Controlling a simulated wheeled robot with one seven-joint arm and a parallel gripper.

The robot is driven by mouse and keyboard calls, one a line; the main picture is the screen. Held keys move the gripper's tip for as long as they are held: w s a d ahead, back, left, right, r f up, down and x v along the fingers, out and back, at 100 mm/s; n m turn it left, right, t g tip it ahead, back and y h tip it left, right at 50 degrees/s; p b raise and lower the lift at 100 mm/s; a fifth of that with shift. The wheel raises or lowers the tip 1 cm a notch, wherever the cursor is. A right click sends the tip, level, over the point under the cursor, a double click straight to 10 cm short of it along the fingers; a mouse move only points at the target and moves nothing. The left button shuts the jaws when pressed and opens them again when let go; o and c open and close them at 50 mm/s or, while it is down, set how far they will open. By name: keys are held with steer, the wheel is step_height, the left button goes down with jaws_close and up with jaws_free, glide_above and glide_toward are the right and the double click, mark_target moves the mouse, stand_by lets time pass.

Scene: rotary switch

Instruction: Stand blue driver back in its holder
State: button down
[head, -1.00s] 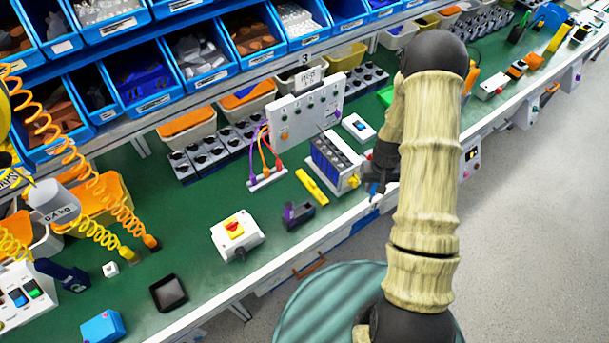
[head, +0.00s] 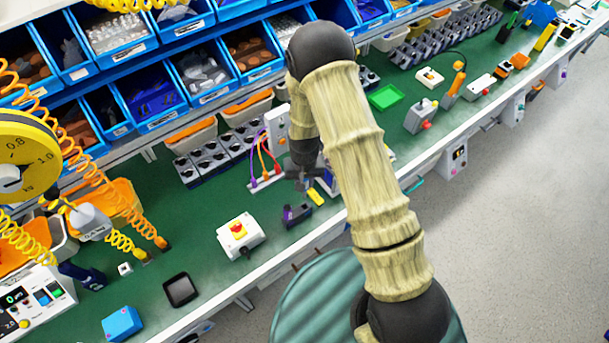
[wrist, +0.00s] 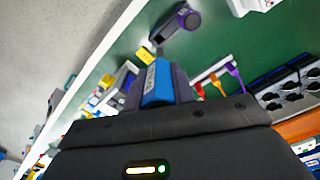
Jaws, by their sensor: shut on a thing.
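My gripper (head: 303,172) hangs over the bench, left of my forearm and above the yellow bar. In the wrist view its dark fingers (wrist: 158,90) are shut on the blue driver (wrist: 158,82), whose blue body with a white label shows between them. The driver's tip is not clear, and my arm and gripper hide it in the head view. I cannot pick out its holder for certain. A grey slotted block (wrist: 118,86) shows beside the fingers in the wrist view; my arm mostly covers it in the head view.
A yellow bar (head: 316,196) and a black-purple tool (head: 297,214) lie close by. A white box with a red rotary switch (head: 239,233) stands left of them. A white panel (head: 277,130) with coloured cables (head: 266,160) is behind. Green bench (head: 215,200) is clear around the switch box.

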steer(key=shift+f, duration=0.15)
steer(key=b, duration=0.5)
glide_above(305, 202)
steer(key=s, duration=0.2)
steer(key=shift+w+a+f, duration=0.1)
steer(key=shift+f, duration=1.4)
steer(key=shift+w+f, duration=0.1)
steer(key=shift+f, duration=1.35)
steer(key=shift+f+b, duration=3)
steer(key=shift+f, duration=0.6)
steer(key=c, duration=1.1)
jaws_free()
steer(key=shift+r, duration=0.1)
steer(key=shift+r, duration=0.1)
step_height(305, 202, up, 17)
steer(key=b, duration=0.3)
steer(key=shift+r, duration=0.1)
